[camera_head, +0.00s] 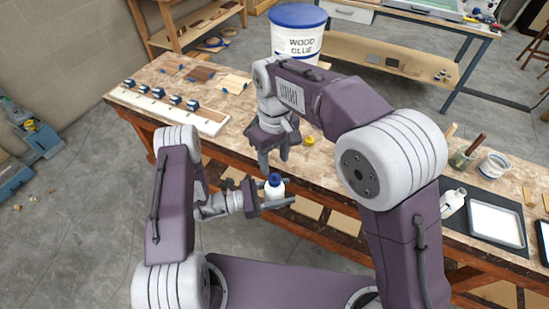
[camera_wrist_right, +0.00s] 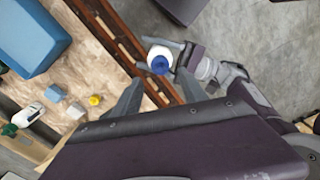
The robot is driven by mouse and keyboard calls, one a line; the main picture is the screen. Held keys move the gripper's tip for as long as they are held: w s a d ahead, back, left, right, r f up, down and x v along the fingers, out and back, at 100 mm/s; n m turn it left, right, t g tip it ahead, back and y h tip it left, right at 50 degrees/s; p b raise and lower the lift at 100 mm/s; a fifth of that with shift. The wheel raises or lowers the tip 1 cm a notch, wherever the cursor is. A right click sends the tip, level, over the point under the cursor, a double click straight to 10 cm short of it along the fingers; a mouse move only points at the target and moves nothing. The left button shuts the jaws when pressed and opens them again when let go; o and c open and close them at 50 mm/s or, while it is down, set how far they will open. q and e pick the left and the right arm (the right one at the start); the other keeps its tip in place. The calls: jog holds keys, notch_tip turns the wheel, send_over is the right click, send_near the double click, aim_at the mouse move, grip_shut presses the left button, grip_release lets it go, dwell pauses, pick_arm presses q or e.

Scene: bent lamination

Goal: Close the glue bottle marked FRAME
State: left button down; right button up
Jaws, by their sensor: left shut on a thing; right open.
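A small white bottle (camera_head: 274,190) with a blue top (camera_head: 274,179) is upright in my left gripper (camera_head: 277,202), in front of the bench edge. My left gripper is shut around its body. I cannot read a FRAME marking. My right gripper (camera_head: 273,161) is open and empty, pointing down just above and behind the bottle. In the right wrist view the bottle (camera_wrist_right: 155,52) and its blue top (camera_wrist_right: 160,66) show between and beyond the open fingers (camera_wrist_right: 161,80). A small yellow cap-like piece (camera_head: 309,140) lies on the bench, also seen in the wrist view (camera_wrist_right: 95,100).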

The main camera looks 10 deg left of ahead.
aim_at(274, 174)
notch_tip(274, 174, down, 8)
jog(key=shift+r, duration=0.25)
grip_shut()
jog(key=shift+o, duration=0.8)
grip_release()
jog(key=shift+r, duration=0.15)
notch_tip(274, 174, up, 12)
